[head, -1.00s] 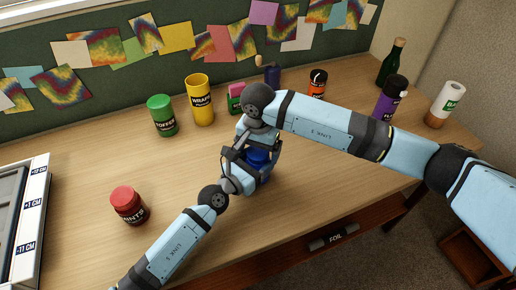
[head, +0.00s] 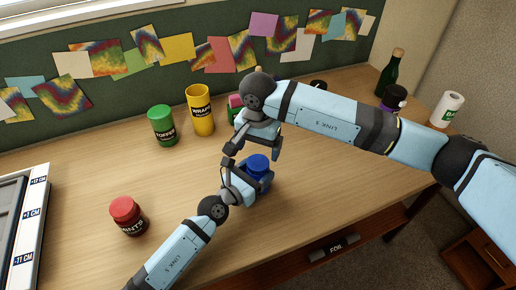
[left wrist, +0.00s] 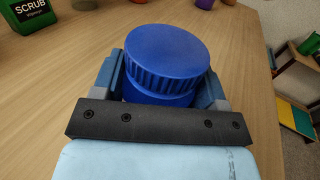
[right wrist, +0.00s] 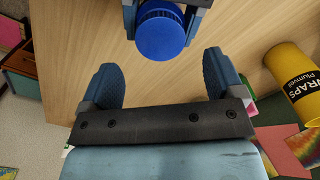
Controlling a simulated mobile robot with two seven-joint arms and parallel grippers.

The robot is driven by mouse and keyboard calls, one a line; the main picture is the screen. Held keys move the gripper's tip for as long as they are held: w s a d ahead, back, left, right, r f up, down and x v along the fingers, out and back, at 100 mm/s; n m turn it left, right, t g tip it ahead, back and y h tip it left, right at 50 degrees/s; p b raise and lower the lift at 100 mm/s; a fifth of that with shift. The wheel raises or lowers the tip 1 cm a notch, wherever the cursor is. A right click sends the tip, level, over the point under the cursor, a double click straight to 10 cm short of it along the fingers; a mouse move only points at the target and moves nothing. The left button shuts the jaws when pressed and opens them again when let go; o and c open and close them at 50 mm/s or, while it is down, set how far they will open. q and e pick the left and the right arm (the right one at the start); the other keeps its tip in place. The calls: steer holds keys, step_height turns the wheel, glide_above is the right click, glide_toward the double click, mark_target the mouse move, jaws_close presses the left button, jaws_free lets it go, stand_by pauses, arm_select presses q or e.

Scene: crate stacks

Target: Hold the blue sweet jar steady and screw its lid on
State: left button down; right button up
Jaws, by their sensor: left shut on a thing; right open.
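The blue sweet jar (head: 262,184) stands upright on the table, with its blue ribbed lid (head: 258,162) sitting on top; the lid looks level in the left wrist view (left wrist: 167,55). My left gripper (head: 250,178) is shut on the jar's body below the lid, one finger on each side in the left wrist view (left wrist: 160,92). My right gripper (right wrist: 165,80) is open and empty, raised above and behind the jar in the head view. The lid shows beyond its fingertips in the right wrist view (right wrist: 160,34), apart from them. The thread under the lid is hidden.
A red jar (head: 128,216) stands at the left, a green jar (head: 162,125) and a yellow canister (head: 200,110) at the back. A purple bottle (head: 394,98), green bottle (head: 391,72) and paper roll (head: 447,109) stand at the right. Table around the blue jar is clear.

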mark_target(258, 162)
step_height(258, 162, up, 3)
steer(key=shift+f, duration=0.1)
step_height(258, 162, down, 8)
stand_by(0.7)
steer(key=c, duration=0.9)
steer(key=o, duration=1)
